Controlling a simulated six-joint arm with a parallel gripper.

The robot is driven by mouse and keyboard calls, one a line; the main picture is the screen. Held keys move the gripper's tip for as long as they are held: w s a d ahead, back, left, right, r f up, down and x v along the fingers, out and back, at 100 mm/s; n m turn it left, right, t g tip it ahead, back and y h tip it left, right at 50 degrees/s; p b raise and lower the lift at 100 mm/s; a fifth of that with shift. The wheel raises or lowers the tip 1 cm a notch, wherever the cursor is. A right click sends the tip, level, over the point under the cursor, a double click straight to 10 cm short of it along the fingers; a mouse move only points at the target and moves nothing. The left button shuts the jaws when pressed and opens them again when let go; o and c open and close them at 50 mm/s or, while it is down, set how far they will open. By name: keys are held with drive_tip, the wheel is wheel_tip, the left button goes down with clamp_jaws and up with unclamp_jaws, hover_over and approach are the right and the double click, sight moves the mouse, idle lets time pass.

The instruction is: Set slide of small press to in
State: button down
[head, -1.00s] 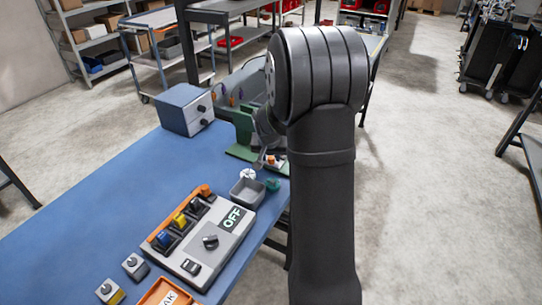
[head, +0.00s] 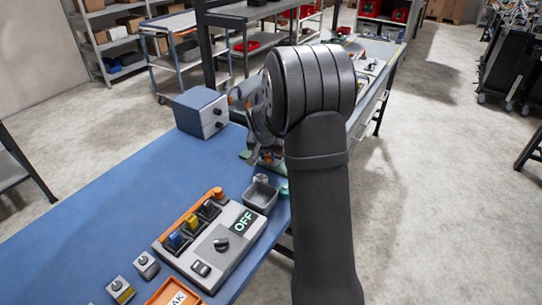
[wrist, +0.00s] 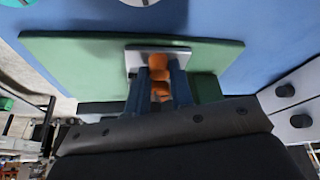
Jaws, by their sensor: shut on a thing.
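The small press shows as a green body and base (wrist: 75,62) in the wrist view. A light grey slide piece (wrist: 134,60) with an orange knob (wrist: 158,60) sits on it. My gripper (wrist: 160,78) has its two dark blue fingers either side of the orange knob and is shut on it. In the head view only bits of the green press (head: 246,155) show beside and below my wrist, which hides the rest. The fingers and the knob cannot be made out there.
A blue-grey box with black knobs (head: 201,112) stands behind left of the press. A small grey tray (head: 262,195) and a control panel reading OFF (head: 208,262) are nearer. The blue table (head: 110,205) is clear on the left.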

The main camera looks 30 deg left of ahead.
drive_tip(key=c, duration=1.5)
unclamp_jaws()
drive_tip(key=shift+a, duration=0.3)
drive_tip(key=shift+c, duration=0.2)
drive_tip(key=shift+d, duration=0.15)
drive_tip(key=shift+r, duration=0.1)
drive_tip(key=v, duration=1.7)
drive_tip(key=shift+s, duration=0.2)
drive_tip(key=shift+d, duration=0.1)
drive_tip(key=x, duration=1.7)
drive_tip(key=shift+w, duration=0.25)
drive_tip(key=shift+o, duration=0.4)
